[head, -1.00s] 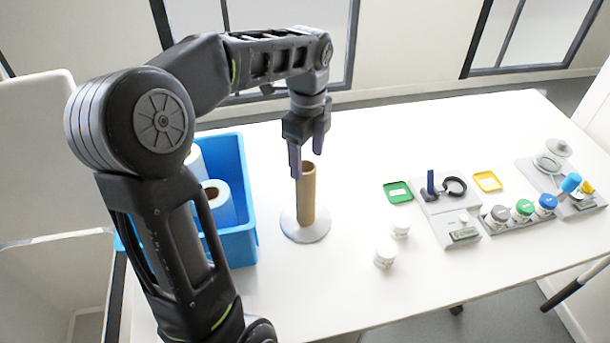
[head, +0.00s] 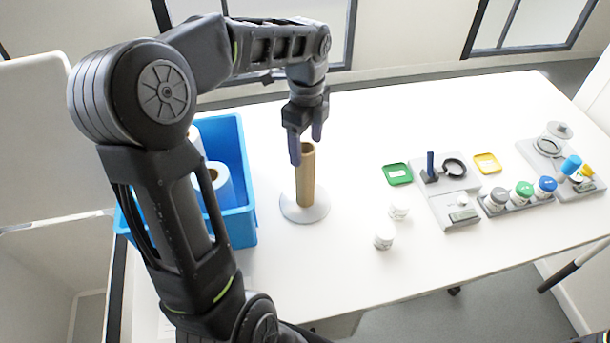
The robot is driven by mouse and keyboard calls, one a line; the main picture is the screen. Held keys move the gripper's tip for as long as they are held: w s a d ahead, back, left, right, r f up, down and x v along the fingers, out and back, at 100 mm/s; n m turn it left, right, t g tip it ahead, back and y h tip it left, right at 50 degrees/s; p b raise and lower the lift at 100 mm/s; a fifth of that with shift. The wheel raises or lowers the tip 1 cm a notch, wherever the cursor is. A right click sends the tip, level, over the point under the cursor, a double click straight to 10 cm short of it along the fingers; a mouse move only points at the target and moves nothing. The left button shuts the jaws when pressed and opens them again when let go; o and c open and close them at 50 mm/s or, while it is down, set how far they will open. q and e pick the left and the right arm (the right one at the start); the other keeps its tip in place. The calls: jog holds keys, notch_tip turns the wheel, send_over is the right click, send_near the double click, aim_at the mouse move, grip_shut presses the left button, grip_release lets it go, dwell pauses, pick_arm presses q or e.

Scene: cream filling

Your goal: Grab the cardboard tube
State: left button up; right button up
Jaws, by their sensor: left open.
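The brown cardboard tube (head: 305,180) stands upright on a round pale base (head: 304,208) near the middle of the table. My left gripper (head: 305,148) points down at the top of the tube. Its jaws are open, with one finger in front of or beside the tube's upper left rim and the other at the right. Whether a finger touches the tube I cannot tell. My right gripper is not in view.
A blue bin (head: 240,222) with paper rolls stands left of the tube, partly behind my left arm. Two white jars (head: 384,238) stand to the right. Farther right are a green tray (head: 397,174), a yellow tray (head: 487,163), grey stations and several coloured-lid jars. Table between tube and trays is clear.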

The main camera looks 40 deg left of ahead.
aim_at(305, 177)
pick_arm(q)
jog(key=shift+a+f+p, duration=0.2)
jog(key=shift+f+p, duration=0.4)
jog(key=shift+f, duration=2)
grip_shut()
